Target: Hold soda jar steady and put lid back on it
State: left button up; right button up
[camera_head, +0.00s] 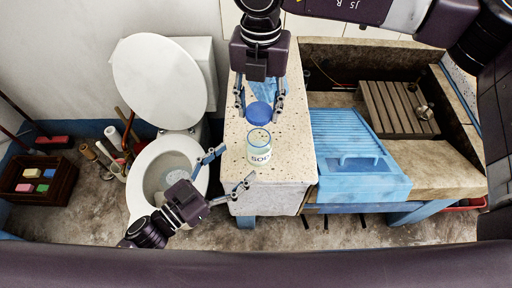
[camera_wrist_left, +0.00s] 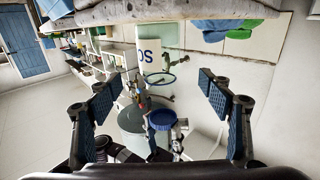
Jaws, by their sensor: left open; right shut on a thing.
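The soda jar (camera_head: 259,155), clear with a pale filling and dark lettering, stands upright and open on the speckled stone ledge (camera_head: 238,130). It also shows in the left wrist view (camera_wrist_left: 149,56), ahead between my fingers. The blue lid (camera_head: 259,113) is in my right gripper (camera_head: 259,104), which comes down from the top, just behind the jar's mouth and apart from it. The lid also shows in the left wrist view (camera_wrist_left: 161,120). My left gripper (camera_head: 236,166) is open, left of and in front of the jar, its fingers spread and apart from the jar.
A blue cloth (camera_head: 267,88) lies on the ledge behind the lid. A blue washboard (camera_head: 345,140) and a slatted wooden rack (camera_head: 398,108) are at the right. A toilet (camera_head: 165,170) with raised lid and a box of coloured blocks (camera_head: 40,182) are at the left.

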pick_arm(q)
jog(key=x, duration=0.9)
jog(key=shift+f, duration=0.1)
jog(key=c, duration=1.8)
pick_arm(e)
send_over(259, 129)
jog(key=s, duration=0.3)
jog(key=shift+w+f, duration=0.1)
jog(key=shift+f, duration=2.45)
jog(key=shift+f, duration=0.1)
jog(key=shift+f, duration=0.8)
jog(key=shift+f, duration=0.55)
